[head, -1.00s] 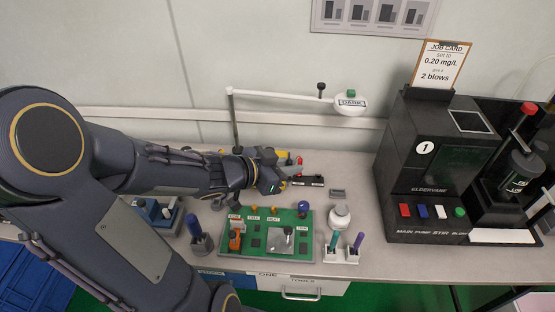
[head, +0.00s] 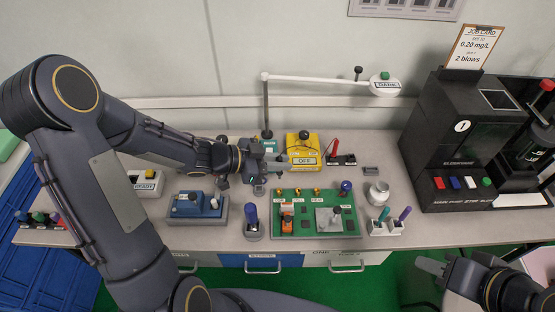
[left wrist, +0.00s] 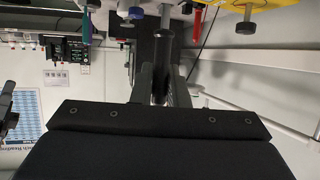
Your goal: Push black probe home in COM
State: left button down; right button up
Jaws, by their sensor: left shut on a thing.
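My left gripper (head: 259,186) is over the table, left of the yellow meter marked OFF (head: 303,148) and behind the green board (head: 300,222). In the left wrist view the gripper (left wrist: 160,85) is shut on a dark rod (left wrist: 163,42), which looks like the black probe. The red probe (head: 334,148) stands at the black holder (head: 343,160) right of the meter; it also shows in the left wrist view (left wrist: 197,22). I cannot make out a COM label or whether the dark rod touches a socket. My right gripper (head: 432,268) is low at the right; its opening is unclear.
A blue box (head: 195,206) and a blue-handled tool in a stand (head: 253,220) are left of the board. A white jar (head: 378,192) and a pen stand (head: 387,228) are to its right. A lamp arm (head: 320,79) spans the back. A black machine (head: 450,150) stands at right.

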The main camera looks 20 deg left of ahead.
aim_at(280, 174)
pick_arm(q)
jog(key=shift+r, duration=0.1)
jog(key=shift+f+b, duration=1.35)
jog(key=shift+f, duration=1)
jog(key=shift+p, duration=0.4)
jog(key=shift+f+b, duration=0.95)
jog(key=shift+f, duration=0.45)
jog(key=c, duration=1.3)
grip_release()
jog(key=shift+c, duration=0.2)
